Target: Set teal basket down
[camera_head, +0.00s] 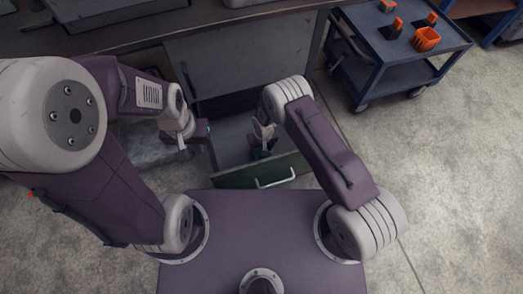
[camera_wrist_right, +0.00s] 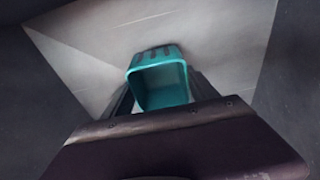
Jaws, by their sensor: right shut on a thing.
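The teal basket (camera_wrist_right: 160,84) shows in the right wrist view, open-topped and empty, between the fingers of my right gripper (camera_wrist_right: 158,95). The gripper is shut on it. In the head view my right gripper (camera_head: 262,138) reaches down into an open drawer, whose dark green front (camera_head: 235,178) has a pale handle. The basket is mostly hidden there by the gripper. It is inside the drawer walls, over a pale floor; I cannot tell whether it touches that floor. My left gripper (camera_head: 188,137) is at the drawer's left side, and its fingers are too small to read.
A workbench (camera_head: 215,30) with a grey cabinet front stands behind the drawer. A blue-grey cart (camera_head: 400,70) at the upper right carries several orange items, among them an orange basket (camera_head: 426,39). The concrete floor on the right is clear.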

